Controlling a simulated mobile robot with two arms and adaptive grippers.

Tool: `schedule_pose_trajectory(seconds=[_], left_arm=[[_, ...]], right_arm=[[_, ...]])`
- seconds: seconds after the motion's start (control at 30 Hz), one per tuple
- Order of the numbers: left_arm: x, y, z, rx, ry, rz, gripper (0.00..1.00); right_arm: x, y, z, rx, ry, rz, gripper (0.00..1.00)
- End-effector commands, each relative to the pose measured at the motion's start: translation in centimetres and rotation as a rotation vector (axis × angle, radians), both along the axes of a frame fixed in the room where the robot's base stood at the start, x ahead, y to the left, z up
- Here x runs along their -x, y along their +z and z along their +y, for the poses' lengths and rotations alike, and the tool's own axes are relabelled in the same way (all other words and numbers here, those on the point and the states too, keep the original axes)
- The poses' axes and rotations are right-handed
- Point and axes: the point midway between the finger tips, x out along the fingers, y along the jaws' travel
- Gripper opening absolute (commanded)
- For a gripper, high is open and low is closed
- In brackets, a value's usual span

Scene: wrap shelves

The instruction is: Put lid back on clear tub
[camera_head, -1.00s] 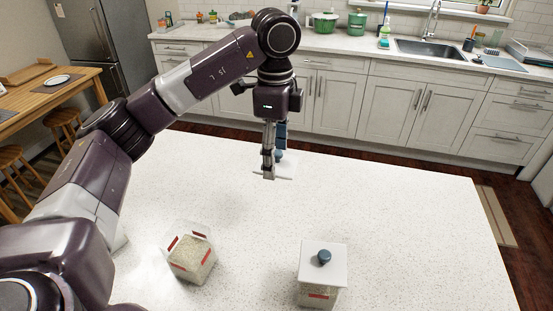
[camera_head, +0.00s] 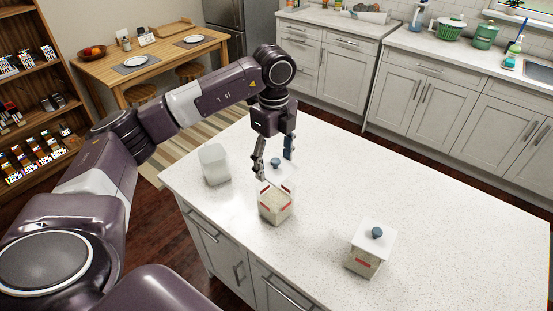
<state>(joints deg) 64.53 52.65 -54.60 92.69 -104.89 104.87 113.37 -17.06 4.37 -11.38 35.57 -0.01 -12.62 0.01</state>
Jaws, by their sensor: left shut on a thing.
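The clear tub (camera_head: 275,207) stands on the counter, holding pale grains, with red marks on its sides and an open top. A white lid (camera_head: 285,176) with a blue knob (camera_head: 275,162) is just behind the tub's top in the head view; its front part is hidden by the tub's rim. My left gripper (camera_head: 274,162) is shut on the lid, with one finger on each side of the knob. Whether the lid touches the tub, I cannot tell. My right gripper is not in view.
A second tub (camera_head: 362,263) with a white lid and blue knob stands at the right on the white counter (camera_head: 450,220). A whitish container (camera_head: 214,164) stands left of the clear tub. A dining table and a shelf are beyond the left side.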

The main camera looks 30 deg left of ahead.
Motion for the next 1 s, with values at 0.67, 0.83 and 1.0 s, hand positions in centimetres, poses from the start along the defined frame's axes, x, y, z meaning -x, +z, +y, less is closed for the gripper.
schedule_pose_trajectory(seconds=[0.67, 0.83, 1.0], left_arm=[[0.0, -5.1, 0.0, -0.001, 0.002, 0.0, 0.46], [0.0, -5.0, 0.0, -0.001, 0.002, 0.0, 0.46], [0.0, -5.0, 0.0, 0.0, 0.002, 0.0, 0.46]], right_arm=[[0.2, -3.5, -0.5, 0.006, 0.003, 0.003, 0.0], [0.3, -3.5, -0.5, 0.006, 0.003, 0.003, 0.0], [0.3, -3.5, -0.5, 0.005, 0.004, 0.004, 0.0]])
